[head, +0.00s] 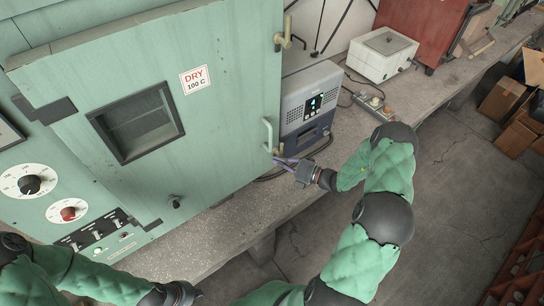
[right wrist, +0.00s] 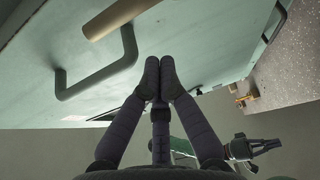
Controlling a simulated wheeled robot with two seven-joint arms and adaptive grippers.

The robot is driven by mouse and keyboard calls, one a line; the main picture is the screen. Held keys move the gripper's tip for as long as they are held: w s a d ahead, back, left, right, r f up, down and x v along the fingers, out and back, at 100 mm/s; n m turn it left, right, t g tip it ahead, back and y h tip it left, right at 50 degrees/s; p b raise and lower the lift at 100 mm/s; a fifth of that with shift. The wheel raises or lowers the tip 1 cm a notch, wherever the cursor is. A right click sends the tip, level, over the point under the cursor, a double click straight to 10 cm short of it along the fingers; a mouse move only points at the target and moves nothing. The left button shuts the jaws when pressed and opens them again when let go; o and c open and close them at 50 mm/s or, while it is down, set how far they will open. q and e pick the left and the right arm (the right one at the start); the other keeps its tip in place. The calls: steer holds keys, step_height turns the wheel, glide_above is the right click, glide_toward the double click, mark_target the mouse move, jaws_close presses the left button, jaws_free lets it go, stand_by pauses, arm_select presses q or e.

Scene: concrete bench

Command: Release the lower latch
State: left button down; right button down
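The pale green oven door (head: 215,90) is closed flat against its cabinet as far as I can see. The lower latch (head: 268,136) is on the door's right edge, a green bent bar with a tan grip; in the right wrist view the tan grip (right wrist: 118,14) and green bar (right wrist: 108,76) are at upper left. My right gripper (head: 280,161) is just below the latch. In the right wrist view its fingertips (right wrist: 160,70) are together with nothing visible between them, apart from the bar. My left gripper (head: 190,293) is low near the bench front, its fingers unclear.
A similar upper latch (head: 284,32) is higher on the door edge. A grey device (head: 310,105) with a display stands right of the oven. A white box (head: 382,54) and a power strip (head: 374,104) are further right. The bench front (head: 205,242) is clear.

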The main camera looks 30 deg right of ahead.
arm_select(q)
steer(key=shift+s+d, duration=0.2)
steer(key=shift+d, duration=0.15)
arm_select(e)
steer(key=v, duration=0.7)
steer(key=shift+w+d+f, duration=0.15)
steer(key=shift+d+f, duration=0.1)
arm_select(q)
steer(key=shift+a, duration=0.1)
arm_select(e)
steer(key=shift+a, duration=0.1)
